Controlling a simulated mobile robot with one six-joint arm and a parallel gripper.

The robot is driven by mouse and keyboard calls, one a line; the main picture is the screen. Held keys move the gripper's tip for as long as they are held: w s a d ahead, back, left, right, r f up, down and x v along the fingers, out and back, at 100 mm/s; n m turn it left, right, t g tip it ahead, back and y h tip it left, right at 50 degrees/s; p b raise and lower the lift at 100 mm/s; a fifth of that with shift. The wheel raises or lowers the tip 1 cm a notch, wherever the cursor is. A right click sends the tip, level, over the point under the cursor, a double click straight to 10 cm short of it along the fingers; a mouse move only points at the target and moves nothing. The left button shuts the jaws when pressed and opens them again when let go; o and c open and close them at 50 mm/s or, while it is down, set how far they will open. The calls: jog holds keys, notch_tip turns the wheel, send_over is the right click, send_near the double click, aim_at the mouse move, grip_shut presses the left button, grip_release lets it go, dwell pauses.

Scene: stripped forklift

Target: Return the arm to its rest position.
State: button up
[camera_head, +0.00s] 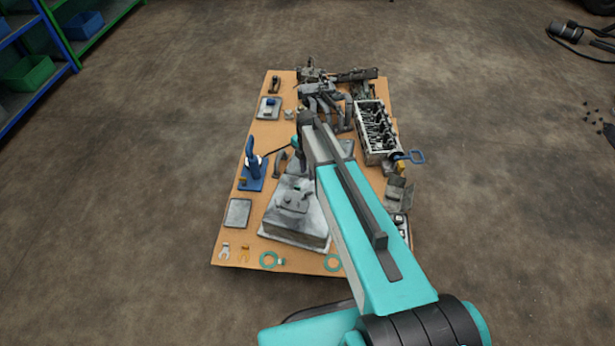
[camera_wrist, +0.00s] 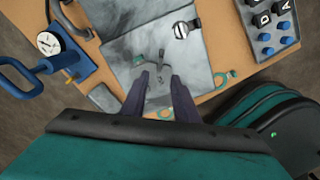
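My teal and grey arm (camera_head: 365,240) reaches from the lower right up over the wooden board (camera_head: 262,160). In the wrist view my gripper (camera_wrist: 160,76) has two dark fingers with a clear gap between their tips. A small grey forked piece shows in line with that gap, over the grey metal block (camera_wrist: 140,35). The gap looks wider than the piece, and I see no finger clamped on it. In the head view the block (camera_head: 315,235) sits on the board, partly behind my arm. My fingers cannot be made out there.
The board carries a blue stand (camera_head: 252,172), a cylinder head (camera_head: 373,135), a grey plate (camera_head: 238,213), a green ring (camera_head: 268,260) and forked pieces (camera_head: 244,254). Blue shelving (camera_head: 62,40) stands at upper left. Cables (camera_head: 565,30) lie at upper right.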

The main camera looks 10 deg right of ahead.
jog(key=shift+r, duration=0.6)
jog(key=shift+r, duration=0.15)
jog(key=s+f+m+g+p, duration=0.2)
jog(key=s+m+p, duration=0.3)
jog(key=s+m, duration=0.7)
jog(key=s+f+m+g+p, duration=0.3)
jog(key=s+m, duration=0.8)
jog(key=s, duration=1.9)
jog(key=shift+a+f+m+p, duration=0.35)
jog(key=shift+f+p, duration=0.3)
jog(key=shift+p, duration=0.45)
jog(key=shift+d, duration=0.1)
